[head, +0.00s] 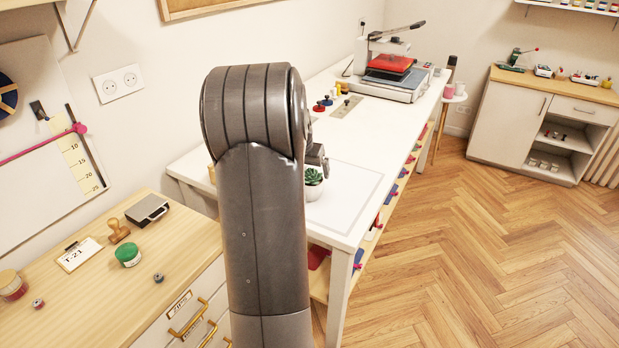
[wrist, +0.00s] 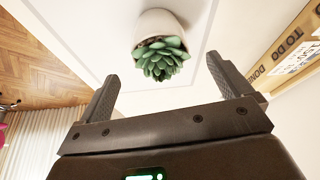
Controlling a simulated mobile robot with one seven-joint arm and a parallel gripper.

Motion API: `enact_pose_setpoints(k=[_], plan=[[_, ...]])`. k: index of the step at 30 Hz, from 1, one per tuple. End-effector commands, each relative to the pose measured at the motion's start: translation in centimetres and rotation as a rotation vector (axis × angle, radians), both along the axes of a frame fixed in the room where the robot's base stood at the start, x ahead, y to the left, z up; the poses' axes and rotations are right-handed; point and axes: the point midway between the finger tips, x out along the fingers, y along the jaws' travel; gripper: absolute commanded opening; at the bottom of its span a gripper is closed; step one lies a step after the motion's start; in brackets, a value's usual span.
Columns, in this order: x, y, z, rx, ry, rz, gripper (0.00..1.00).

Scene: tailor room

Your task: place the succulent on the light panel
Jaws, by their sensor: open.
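The succulent (head: 313,176) is a green rosette in a small pale pot, upright on the white table just right of my arm. A thin grey outline on the tabletop marks a flat white rectangle, which looks like the light panel (head: 347,192). In the wrist view the succulent (wrist: 160,60) and its pot (wrist: 158,24) appear inside that outline on the panel (wrist: 100,40). My gripper (wrist: 161,72) is open, its fingers spread to either side of the leaves, with nothing clamped. In the head view my arm hides most of the gripper.
A red-bedded press (head: 390,75) stands at the table's far end, with small coloured items on a grey strip (head: 345,107) before it. A wooden-topped drawer unit (head: 100,290) with stamps and jars stands at left. Parquet floor (head: 470,220) is clear at right.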

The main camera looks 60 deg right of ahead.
Motion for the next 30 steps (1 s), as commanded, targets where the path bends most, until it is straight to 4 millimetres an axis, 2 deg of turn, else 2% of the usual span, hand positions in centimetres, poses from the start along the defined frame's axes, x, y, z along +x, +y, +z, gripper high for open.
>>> enact_pose_setpoints(k=[3, 8, 17, 20, 23, 25, 29, 30], plan=[[-0.1, 0.9, 2.4, -0.003, -0.001, 0.0, 0.95], [-0.2, 1.7, 4.3, -0.002, 0.0, 0.0, 0.95], [-0.3, 2.1, 5.1, 0.001, 0.001, 0.0, 0.95], [0.3, 2.9, 5.5, 0.0, -0.004, 0.018, 0.95], [2.0, 5.7, 6.7, 0.0, -0.014, 0.081, 0.95], [3.7, 9.0, 8.0, 0.001, -0.025, 0.153, 0.95], [6.5, 17.1, 10.5, 0.005, -0.046, 0.33, 0.95], [7.0, 19.6, 11.2, 0.004, -0.052, 0.386, 0.95]])
